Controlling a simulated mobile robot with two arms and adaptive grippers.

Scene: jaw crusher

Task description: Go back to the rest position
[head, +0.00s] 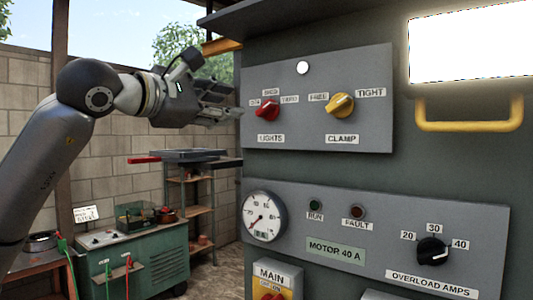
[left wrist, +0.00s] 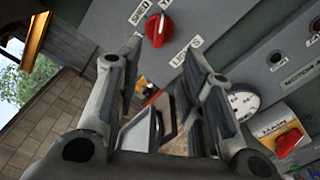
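My left gripper (head: 234,101) is at the left edge of the grey control panel (head: 375,75), its fingers pointing right. It is left of the red LIGHTS knob (head: 267,110) and apart from it. In the left wrist view, the left gripper's two fingers (left wrist: 162,62) are spread with nothing between them. The red LIGHTS knob (left wrist: 158,29) shows beyond the fingertips there. The yellow CLAMP knob (head: 340,106) is farther right, turned at a slant. My right gripper is in neither view.
Below are a gauge (head: 263,217), a black overload knob (head: 431,250) and a MAIN switch (head: 272,295). A yellow handle (head: 475,116) sticks out at right. A green bench unit (head: 135,255) and a shelf (head: 195,205) stand behind at left. A brick wall (head: 115,165) closes the back.

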